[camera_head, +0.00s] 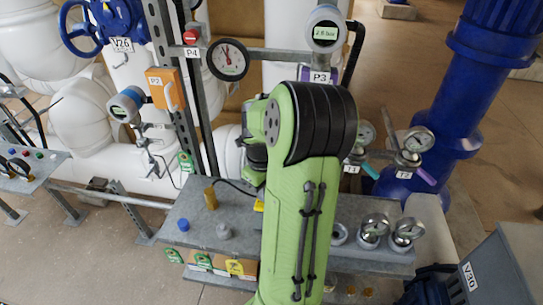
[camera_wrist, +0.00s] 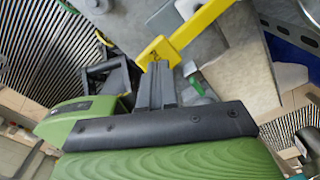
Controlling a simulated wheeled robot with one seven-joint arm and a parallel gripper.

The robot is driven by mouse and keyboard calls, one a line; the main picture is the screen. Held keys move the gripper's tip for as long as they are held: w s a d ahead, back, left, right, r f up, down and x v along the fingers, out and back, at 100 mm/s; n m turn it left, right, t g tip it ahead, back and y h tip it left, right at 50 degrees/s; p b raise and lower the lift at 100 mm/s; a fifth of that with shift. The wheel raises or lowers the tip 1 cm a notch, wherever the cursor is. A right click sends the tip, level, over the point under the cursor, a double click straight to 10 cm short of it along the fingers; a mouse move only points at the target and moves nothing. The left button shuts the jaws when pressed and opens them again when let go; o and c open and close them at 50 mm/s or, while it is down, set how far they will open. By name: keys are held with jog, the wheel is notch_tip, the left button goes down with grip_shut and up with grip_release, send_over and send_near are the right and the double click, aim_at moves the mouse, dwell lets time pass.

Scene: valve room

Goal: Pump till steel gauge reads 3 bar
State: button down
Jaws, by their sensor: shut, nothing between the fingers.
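A yellow pump lever (camera_wrist: 192,28) crosses the top of the wrist view and ends in a yellow block (camera_wrist: 158,51). My gripper (camera_wrist: 158,72) is shut and empty, its fingertips close to this block; I cannot tell whether they touch. In the head view my arm hides the gripper and most of the lever; a small yellow piece (camera_head: 258,206) shows beside the arm. Steel-cased gauges (camera_head: 374,229) (camera_head: 408,232) stand on the bench, their dials unreadable. A digital gauge (camera_head: 325,31) at P3 appears to read 2.6 bar. I cannot tell which is the steel gauge.
A grey bench (camera_head: 190,213) carries a brass piece (camera_head: 210,198) and a blue cap (camera_head: 183,225). Dial gauge P4 (camera_head: 228,60) hangs on the rail. Gauges T1 and T2 (camera_head: 418,140) are right of my arm, before a blue pipe (camera_head: 475,85). A grey box (camera_head: 505,262) stands front right.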

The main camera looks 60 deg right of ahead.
aim_at(263, 204)
jog(key=shift+f+b, duration=2.15)
jog(key=shift+f, duration=0.45)
notch_tip(263, 204, up, 6)
jog(key=p, duration=0.4)
jog(key=shift+f+p, duration=0.25)
jog(key=shift+p, duration=0.1)
jog(key=shift+f, duration=0.25)
notch_tip(263, 204, down, 5)
jog(key=b, duration=0.5)
jog(key=shift+f, duration=0.15)
notch_tip(263, 204, up, 6)
jog(key=p, duration=0.4)
jog(key=shift+f+p, duration=0.25)
jog(key=shift+p, duration=0.15)
jog(key=shift+f, duration=0.1)
